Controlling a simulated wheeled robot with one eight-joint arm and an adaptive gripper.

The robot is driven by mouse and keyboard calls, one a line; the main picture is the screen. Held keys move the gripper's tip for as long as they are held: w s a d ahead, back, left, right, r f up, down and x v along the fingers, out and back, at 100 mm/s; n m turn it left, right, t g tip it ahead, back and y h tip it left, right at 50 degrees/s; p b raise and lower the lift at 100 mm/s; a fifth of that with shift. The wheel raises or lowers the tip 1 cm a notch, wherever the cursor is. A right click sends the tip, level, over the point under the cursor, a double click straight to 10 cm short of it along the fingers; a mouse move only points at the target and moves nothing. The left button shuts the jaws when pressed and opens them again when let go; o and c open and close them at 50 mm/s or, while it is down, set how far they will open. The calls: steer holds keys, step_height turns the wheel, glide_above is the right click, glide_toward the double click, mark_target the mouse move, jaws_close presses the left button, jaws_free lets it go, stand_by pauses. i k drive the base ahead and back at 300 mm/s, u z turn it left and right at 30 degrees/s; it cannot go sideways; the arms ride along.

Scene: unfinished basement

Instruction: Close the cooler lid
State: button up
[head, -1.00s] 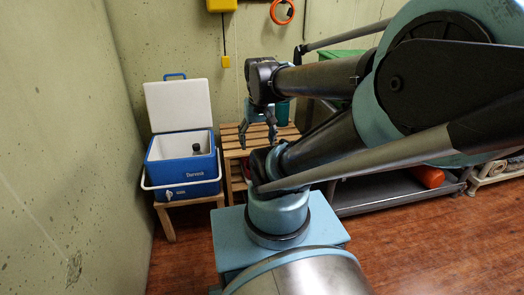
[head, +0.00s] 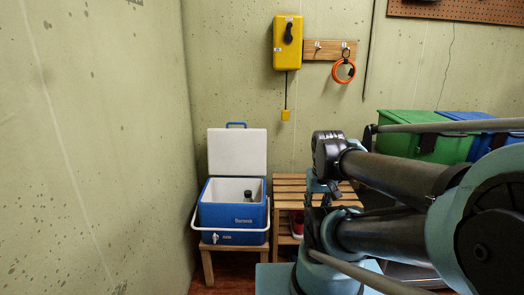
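The blue cooler (head: 232,215) stands at the left by the wall, with a dark-capped bottle (head: 248,196) inside it. Its white lid (head: 237,152) is open and stands upright at the back, with a blue handle on top. The white carrying handle (head: 228,229) hangs down across the front. My gripper (head: 322,197) is right of the cooler, in front of the wooden slatted table, and touches neither cooler nor lid. Its fingers point down and look spread and empty, partly hidden by my arm.
The cooler rests on a small wooden stand (head: 207,266). A wooden slatted table (head: 289,188) is just right of it. Green (head: 400,125) and blue (head: 465,117) bins stand at right.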

mark_target(241, 152)
steer(key=k, duration=0.6)
steer(key=u, duration=0.45)
steer(key=i, duration=1.55)
